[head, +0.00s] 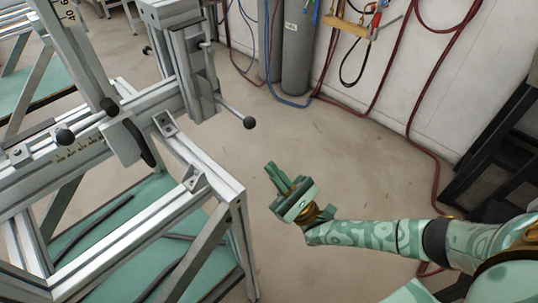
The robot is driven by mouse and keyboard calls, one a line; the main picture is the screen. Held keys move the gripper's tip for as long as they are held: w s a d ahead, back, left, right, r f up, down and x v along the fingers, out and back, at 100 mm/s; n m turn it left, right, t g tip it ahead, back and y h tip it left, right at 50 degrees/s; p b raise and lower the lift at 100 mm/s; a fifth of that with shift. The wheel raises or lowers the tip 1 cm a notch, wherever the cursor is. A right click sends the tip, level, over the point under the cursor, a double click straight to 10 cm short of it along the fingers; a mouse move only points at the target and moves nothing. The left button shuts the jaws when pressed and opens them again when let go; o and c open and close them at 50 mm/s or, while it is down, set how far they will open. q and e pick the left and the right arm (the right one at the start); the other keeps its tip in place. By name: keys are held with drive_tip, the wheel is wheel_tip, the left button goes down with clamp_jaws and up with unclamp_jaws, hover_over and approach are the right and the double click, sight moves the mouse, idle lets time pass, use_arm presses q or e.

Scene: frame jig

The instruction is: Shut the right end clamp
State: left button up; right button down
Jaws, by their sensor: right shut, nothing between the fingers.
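The right end clamp (197,68) is a grey metal block on the right end of the jig's rail. Its lever with a black ball knob (249,122) sticks out to the right and slants down. My right gripper (272,168) is green, shut and empty. It is below and to the right of the knob, apart from it, with its fingers pointing up and left. My left gripper is not in view. Whether the clamp is open or shut I cannot tell.
Gas cylinders (298,50) and red hoses stand by the back wall. A black step unit (500,140) is at the right. The floor between is clear.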

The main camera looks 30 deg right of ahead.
sight(235, 114)
drive_tip(key=x, duration=0.3)
drive_tip(key=s+r+p+x, duration=0.1)
drive_tip(key=x, duration=0.3)
drive_tip(key=s+p+x, duration=0.1)
drive_tip(key=x, duration=0.3)
drive_tip(key=shift+w+d+r, duration=0.1)
drive_tip(key=shift+w+r, duration=0.05)
drive_tip(key=shift+r, duration=0.3)
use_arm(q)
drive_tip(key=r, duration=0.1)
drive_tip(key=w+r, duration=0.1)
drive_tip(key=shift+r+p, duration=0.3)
use_arm(e)
drive_tip(key=shift+r, duration=0.3)
